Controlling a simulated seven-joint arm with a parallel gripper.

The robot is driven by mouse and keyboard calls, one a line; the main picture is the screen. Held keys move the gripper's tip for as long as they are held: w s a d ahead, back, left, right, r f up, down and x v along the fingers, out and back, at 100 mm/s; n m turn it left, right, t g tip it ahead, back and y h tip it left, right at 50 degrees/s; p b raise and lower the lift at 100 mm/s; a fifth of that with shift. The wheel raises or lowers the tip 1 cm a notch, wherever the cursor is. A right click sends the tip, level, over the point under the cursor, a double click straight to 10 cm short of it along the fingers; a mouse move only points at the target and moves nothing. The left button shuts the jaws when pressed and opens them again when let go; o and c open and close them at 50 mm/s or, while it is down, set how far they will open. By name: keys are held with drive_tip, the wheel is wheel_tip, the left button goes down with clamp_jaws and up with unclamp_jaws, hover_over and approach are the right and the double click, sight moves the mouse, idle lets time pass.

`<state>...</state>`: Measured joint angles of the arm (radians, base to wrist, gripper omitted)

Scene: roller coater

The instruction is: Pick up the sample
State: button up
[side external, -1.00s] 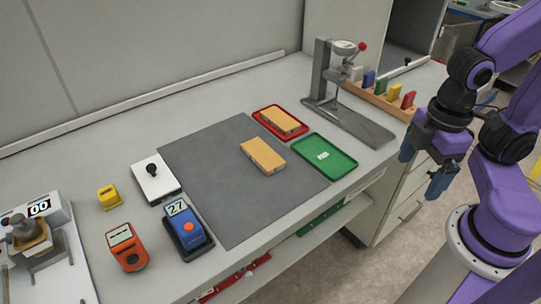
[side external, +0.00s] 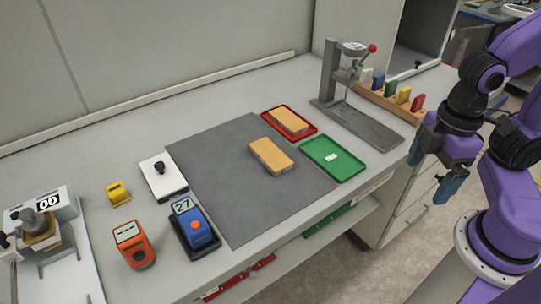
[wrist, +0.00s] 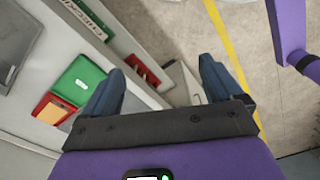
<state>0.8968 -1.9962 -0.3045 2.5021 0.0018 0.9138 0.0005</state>
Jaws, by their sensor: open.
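One tan block (side external: 271,156) lies flat on the dark grey mat (side external: 220,190). A second tan block (side external: 290,121) lies in the red tray (side external: 268,123) behind it. I cannot tell which of these blocks is the sample. My gripper (side external: 432,174) is open and empty, beyond the right end of the bench and away from both blocks. In the wrist view its two blue fingers (wrist: 160,72) are spread with only floor and bench side between them. The red tray (wrist: 42,105) shows at the left there, partly in view.
A green tray (side external: 345,165) with a white label lies beside the mat. A grey press stand (side external: 360,122) with a red knob and a rack of coloured blocks (side external: 388,98) stand at the right. Blue (side external: 194,228) and orange (side external: 133,244) devices stand left of the mat.

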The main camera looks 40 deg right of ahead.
idle(0.8)
drive_tip(key=w+a+r+m, duration=0.2)
drive_tip(key=w+a+m, duration=0.25)
drive_tip(key=w, duration=0.45)
drive_tip(key=w+a+r+m, duration=0.1)
drive_tip(key=w+a+m, duration=0.2)
drive_tip(key=w+a, duration=0.35)
drive_tip(key=m+t, duration=0.2)
drive_tip(key=m, duration=0.3)
hover_over(270, 154)
drive_tip(key=s, duration=0.1)
wheel_tip(270, 154, down, 12)
drive_tip(key=shift+s+a+r, duration=0.1)
drive_tip(key=shift+r, duration=0.15)
drive_tip(key=shift+w+d+f, duration=0.1)
drive_tip(key=shift+w+f, duration=0.05)
drive_tip(key=shift+f, duration=0.7)
drive_tip(key=shift+w+d+f, duration=0.1)
drive_tip(key=shift+w+f, duration=0.1)
drive_tip(key=shift+f, duration=0.7)
drive_tip(key=shift+w+f, duration=0.15)
drive_tip(key=shift+f, duration=0.7)
drive_tip(key=c, duration=1.2)
